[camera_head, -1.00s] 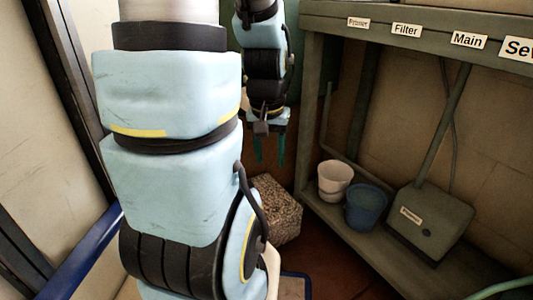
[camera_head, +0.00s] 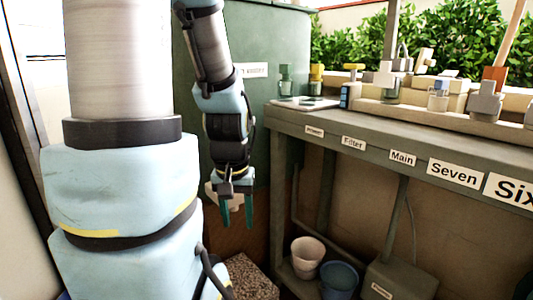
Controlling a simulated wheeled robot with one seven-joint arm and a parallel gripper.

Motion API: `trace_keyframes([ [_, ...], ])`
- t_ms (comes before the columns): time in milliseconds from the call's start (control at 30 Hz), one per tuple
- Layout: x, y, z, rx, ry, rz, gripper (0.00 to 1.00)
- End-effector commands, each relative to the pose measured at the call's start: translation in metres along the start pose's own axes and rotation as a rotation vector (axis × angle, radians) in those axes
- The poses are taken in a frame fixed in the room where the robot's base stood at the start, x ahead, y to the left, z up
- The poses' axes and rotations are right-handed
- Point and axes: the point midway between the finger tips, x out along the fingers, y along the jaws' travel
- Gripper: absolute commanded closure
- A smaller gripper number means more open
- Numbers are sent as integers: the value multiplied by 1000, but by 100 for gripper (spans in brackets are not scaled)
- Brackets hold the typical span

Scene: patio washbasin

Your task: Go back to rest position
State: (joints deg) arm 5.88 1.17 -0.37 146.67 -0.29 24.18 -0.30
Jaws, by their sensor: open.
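My gripper (camera_head: 236,212) hangs pointing down at the end of my light-blue and black arm, left of the grey-green bench (camera_head: 390,150). Its two teal fingers are apart, with nothing seen between them. The gripper is in the air, in front of a brown surface and below the large green tank (camera_head: 290,45). My nearer arm links fill the left side of the view.
The bench carries labelled edges and several valve-like fittings (camera_head: 485,100) on top. Below are a white bucket (camera_head: 307,255), a blue bucket (camera_head: 339,278) and a grey box (camera_head: 398,280). A speckled block (camera_head: 250,278) lies on the floor under my gripper. A hedge (camera_head: 350,38) grows behind.

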Motion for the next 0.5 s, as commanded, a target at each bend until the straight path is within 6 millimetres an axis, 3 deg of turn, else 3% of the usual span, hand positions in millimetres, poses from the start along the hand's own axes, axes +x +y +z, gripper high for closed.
trace_keyframes([
  [33, -33, 0, -5, 0, 0, 0, 50],
  [500, -174, 1, -24, 0, 0, 0, 50],
])
